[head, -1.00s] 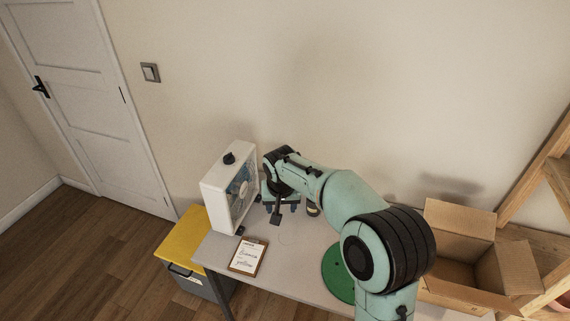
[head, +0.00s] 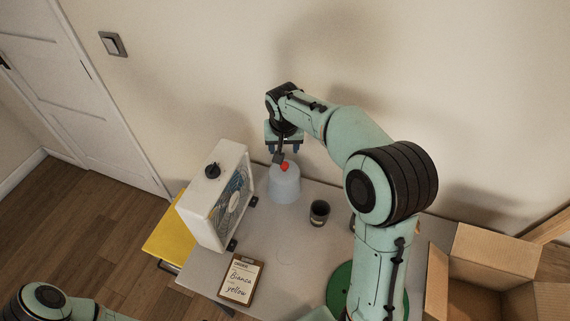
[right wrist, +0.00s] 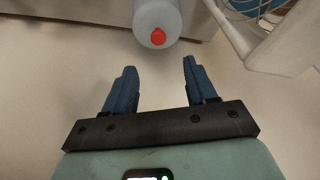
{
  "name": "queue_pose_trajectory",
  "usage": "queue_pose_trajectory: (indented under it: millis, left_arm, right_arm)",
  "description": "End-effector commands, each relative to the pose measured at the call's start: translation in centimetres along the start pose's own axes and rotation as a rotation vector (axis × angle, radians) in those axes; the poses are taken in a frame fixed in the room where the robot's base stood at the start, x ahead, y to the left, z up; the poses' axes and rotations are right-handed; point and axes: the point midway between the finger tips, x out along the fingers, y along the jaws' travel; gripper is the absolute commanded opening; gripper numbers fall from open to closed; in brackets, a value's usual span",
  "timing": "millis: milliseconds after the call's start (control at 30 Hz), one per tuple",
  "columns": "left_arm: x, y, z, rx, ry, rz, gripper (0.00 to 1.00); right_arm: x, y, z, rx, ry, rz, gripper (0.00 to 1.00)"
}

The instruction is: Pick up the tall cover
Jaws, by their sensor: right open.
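The tall cover (head: 285,188) is a pale grey-blue, rounded cover with a red knob (head: 285,167) on top. It stands upright on the table beside the fan. My right gripper (head: 283,150) is open and empty, above and apart from the cover. In the right wrist view the cover (right wrist: 157,12) and its red knob (right wrist: 158,37) are at the top, beyond the spread blue fingers of the right gripper (right wrist: 160,73). My left arm shows at the lower left in the head view, but its gripper is out of view.
A white box fan (head: 213,200) stands left of the cover. A dark cup (head: 319,213) is to its right. A clipboard with a note (head: 240,279) lies in front, and a green disc (head: 340,285) is partly hidden by my arm. An open cardboard box (head: 492,262) is at right.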

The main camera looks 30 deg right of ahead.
Motion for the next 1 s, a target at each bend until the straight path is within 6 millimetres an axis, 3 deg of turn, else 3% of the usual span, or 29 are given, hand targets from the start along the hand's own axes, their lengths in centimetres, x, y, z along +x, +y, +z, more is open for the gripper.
queue_pose_trajectory:
  millis: [167, 500, 767, 1000]
  left_arm:
    - [0.1, -0.1, 0.1, -0.002, -0.002, -0.001, 0.43]
    - [0.1, -0.1, 0.1, -0.002, -0.002, -0.001, 0.43]
    - [0.1, -0.1, 0.1, -0.001, -0.002, -0.001, 0.43]
    - [0.7, -0.6, 0.9, -0.004, -0.01, -0.004, 0.43]
  right_arm:
    - [1.1, 0.0, 0.1, -0.001, -0.003, 0.003, 0.56]
    - [7.1, 0.1, 0.1, -0.001, -0.003, 0.003, 0.56]
    - [8.7, 0.1, 0.2, 0.0, -0.002, 0.001, 0.56]
    - [12.1, 0.5, 0.7, 0.0, -0.005, 0.004, 0.56]
